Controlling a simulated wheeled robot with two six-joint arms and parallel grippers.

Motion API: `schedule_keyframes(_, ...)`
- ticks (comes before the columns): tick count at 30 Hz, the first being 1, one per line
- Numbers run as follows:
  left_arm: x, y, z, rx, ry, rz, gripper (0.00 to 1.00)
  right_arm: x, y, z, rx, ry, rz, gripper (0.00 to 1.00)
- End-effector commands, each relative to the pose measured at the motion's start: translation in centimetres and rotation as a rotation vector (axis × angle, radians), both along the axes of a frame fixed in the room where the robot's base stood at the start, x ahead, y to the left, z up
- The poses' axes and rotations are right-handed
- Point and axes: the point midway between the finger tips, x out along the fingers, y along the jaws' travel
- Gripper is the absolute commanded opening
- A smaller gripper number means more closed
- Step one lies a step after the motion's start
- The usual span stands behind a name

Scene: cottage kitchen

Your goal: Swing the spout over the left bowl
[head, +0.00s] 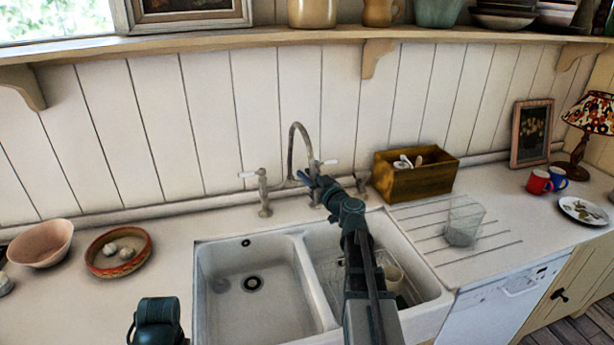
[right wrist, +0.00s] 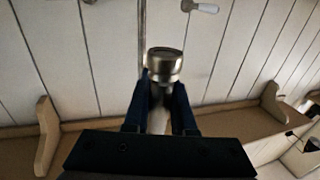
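The arched metal spout (head: 292,140) rises from the tap at the back of the sink, and its front end comes down to my right gripper (head: 316,186). In the right wrist view, the two fingers sit on either side of the spout's round metal end (right wrist: 164,62) and appear closed against it. My gripper hides part of the spout's end in the head view. The left bowl (head: 228,305) is empty, with a dark drain. The right bowl (head: 322,252) is partly hidden by my right arm. Only a teal part of my left arm shows, at the bottom left; its fingers do not.
A wooden box (head: 415,178) and a clear glass (head: 463,222) stand to the right. A red-rimmed dish (head: 118,268) and a pink bowl (head: 42,243) are at left. A shelf (head: 210,42) runs above.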

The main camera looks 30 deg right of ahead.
Motion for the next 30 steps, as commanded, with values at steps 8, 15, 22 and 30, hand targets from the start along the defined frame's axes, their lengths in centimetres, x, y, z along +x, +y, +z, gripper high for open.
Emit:
schedule_keyframes(8, 0.00, 0.00, 0.00, 0.000, 0.000, 0.000, 0.50, -0.01, -0.01, 0.00, 0.000, 0.000, 0.000, 0.00)
schedule_keyframes(15, 0.00, 0.00, 0.00, 0.000, 0.000, 0.000, 0.50, -0.02, -0.01, 0.00, 0.000, 0.000, 0.000, 0.00)
schedule_keyframes(22, 0.00, 0.00, 0.00, 0.000, 0.000, 0.000, 0.50, -0.02, -0.02, 0.00, 0.000, 0.000, 0.000, 0.00)
schedule_keyframes(30, 0.00, 0.00, 0.00, 0.000, 0.000, 0.000, 0.50, -0.02, -0.02, 0.00, 0.000, 0.000, 0.000, 0.00)
